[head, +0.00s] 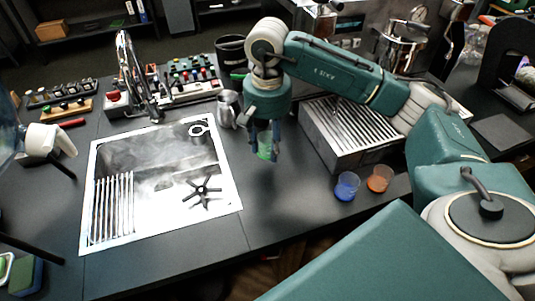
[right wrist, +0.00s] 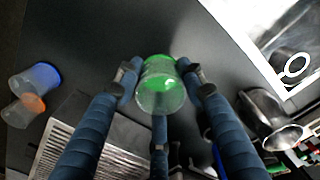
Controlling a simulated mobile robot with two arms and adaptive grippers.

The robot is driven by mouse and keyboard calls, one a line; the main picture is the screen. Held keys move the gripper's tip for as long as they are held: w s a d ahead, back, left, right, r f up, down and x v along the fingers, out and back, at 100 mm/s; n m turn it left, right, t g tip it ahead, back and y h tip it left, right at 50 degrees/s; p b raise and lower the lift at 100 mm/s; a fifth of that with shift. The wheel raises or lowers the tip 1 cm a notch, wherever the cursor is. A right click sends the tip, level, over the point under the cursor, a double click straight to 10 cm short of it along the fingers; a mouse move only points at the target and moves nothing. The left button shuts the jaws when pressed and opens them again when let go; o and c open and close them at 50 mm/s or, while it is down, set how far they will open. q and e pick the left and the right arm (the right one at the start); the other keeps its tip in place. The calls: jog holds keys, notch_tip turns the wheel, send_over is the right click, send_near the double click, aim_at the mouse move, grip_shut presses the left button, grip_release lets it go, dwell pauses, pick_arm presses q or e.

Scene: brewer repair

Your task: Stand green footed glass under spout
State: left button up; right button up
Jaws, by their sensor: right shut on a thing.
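My right gripper (head: 264,150) is shut on the green footed glass (head: 264,153) and holds it above the dark counter between the sink and the drip tray. In the right wrist view the glass (right wrist: 160,92) sits between the blue fingers, clear with a bright green part. The fingers hide much of it in the head view. The coffee machine (head: 405,45) stands at the back right, with a metal group and portafilter; its spout is hard to make out. The slatted drip tray (head: 325,112) is below it, partly hidden by my right arm.
A blue cup (head: 347,185) and an orange cup (head: 380,178) stand in front of the drip tray. A metal pitcher (head: 228,108) stands just left of my right gripper. The sink (head: 160,165) with a tall faucet (head: 135,75) is at left.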

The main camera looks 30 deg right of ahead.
aim_at(267, 165)
notch_tip(267, 165, down, 5)
jog(key=shift+r+p, duration=0.15)
jog(key=shift+p, duration=0.35)
jog(key=shift+f, duration=0.2)
jog(key=shift+f+b, duration=0.15)
jog(key=shift+b, duration=0.2)
jog(key=o, duration=1.3)
jog(key=shift+r, duration=0.2)
